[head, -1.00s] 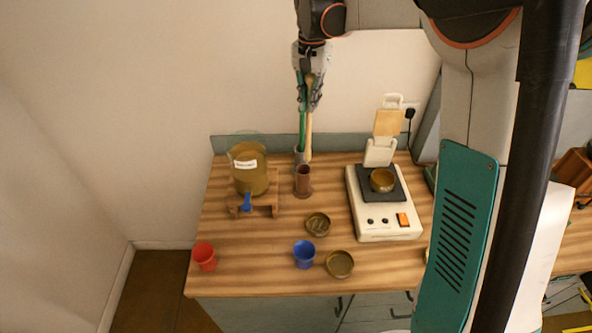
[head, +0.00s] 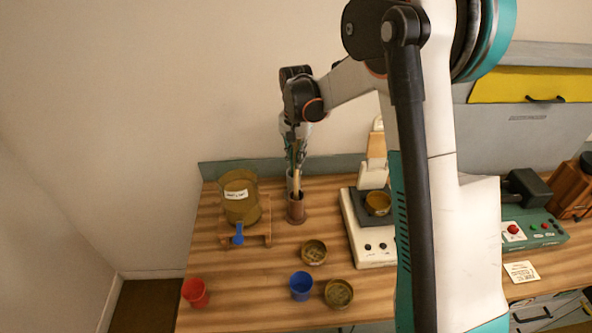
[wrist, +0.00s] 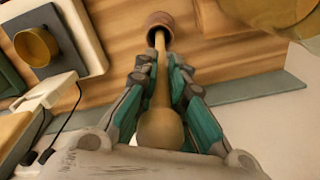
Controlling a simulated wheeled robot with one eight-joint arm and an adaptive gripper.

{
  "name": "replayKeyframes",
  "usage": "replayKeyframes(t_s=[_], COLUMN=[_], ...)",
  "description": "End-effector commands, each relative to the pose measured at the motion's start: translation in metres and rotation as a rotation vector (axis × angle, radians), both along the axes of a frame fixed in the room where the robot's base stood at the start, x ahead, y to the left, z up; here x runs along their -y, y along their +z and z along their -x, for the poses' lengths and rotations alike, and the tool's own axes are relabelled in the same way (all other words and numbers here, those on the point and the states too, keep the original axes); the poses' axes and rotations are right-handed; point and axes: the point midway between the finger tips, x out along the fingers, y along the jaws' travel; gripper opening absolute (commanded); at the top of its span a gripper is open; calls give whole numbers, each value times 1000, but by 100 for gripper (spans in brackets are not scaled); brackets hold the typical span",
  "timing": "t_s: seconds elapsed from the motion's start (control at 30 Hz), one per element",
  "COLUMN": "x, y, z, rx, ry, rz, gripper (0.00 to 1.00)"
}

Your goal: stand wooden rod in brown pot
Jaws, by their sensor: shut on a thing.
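The wooden rod (head: 297,180) is pale, with a rounded knob at its upper end; it also shows in the wrist view (wrist: 160,90). My gripper (head: 295,150) is shut on it near the knob and holds it about upright; its teal fingers lie on both sides of the rod in the wrist view (wrist: 160,85). The brown pot (head: 296,212) stands upright on the table directly below. In the wrist view, the rod's lower end reaches into the mouth of the brown pot (wrist: 157,20). How deep it sits is hidden.
A labelled amber beaker (head: 239,205) on a wooden stand is at left, a white scale-like device (head: 368,235) at right. Small dishes, a blue cup (head: 301,286) and a red cup (head: 195,292) are in front.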

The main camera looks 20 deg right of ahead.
Motion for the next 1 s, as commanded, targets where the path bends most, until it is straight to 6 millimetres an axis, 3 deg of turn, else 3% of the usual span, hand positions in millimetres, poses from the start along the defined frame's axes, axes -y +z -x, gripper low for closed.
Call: replayKeyframes(t_s=[0.27,0.5,0.87,0.9,0.97,1.0], x=[0,0,0,0,0,0], y=[-20,-51,-55,-55,-54,-54], z=[0,0,0,0,0,0], rx=[0,0,0,0,0,0], ry=[0,0,0,0,0,0], rz=[0,0,0,0,0,0], gripper=[0,0,0,15,29,31])
